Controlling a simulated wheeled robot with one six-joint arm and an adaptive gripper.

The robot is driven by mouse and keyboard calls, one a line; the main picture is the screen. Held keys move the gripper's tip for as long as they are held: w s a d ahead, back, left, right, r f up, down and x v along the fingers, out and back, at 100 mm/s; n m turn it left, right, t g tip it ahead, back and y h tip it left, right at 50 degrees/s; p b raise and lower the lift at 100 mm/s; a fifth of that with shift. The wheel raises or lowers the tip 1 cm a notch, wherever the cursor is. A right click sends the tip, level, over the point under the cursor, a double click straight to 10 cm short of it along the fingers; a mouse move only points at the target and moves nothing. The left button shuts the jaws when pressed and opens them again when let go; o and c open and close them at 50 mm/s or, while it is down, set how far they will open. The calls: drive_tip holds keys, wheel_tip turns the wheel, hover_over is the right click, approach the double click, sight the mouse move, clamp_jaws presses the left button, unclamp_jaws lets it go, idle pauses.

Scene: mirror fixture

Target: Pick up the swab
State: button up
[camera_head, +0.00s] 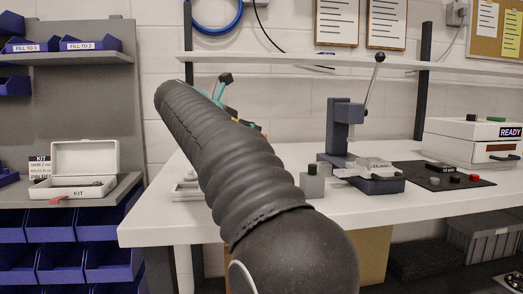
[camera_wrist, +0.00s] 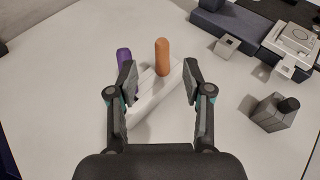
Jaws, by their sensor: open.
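My gripper (camera_wrist: 160,78) is open in the wrist view, with its two fingers apart above a long white holder (camera_wrist: 150,96). An orange-brown rounded handle (camera_wrist: 162,55) stands at the holder, between the fingers in the picture. A purple handle (camera_wrist: 123,60) stands to its left, partly hidden behind the left finger. Nothing is held. I cannot tell which of these, if either, is the swab. In the head view my arm hides most of this spot, and only bits of my gripper (camera_head: 223,84) show behind it.
A lever press (camera_head: 350,135) and a grey block with a dark knob (camera_wrist: 275,110) stand to the right on the white table (camera_head: 420,208). A white box marked READY (camera_head: 465,140) is farther right. An open kit case (camera_head: 84,170) sits on the left shelf.

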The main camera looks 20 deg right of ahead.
drive_tip(key=shift+b+x, duration=0.35)
drive_tip(key=shift+x, duration=3.8)
drive_tip(key=shift+s+d+r, duration=0.1)
drive_tip(key=shift+s+r, duration=0.05)
clamp_jaws()
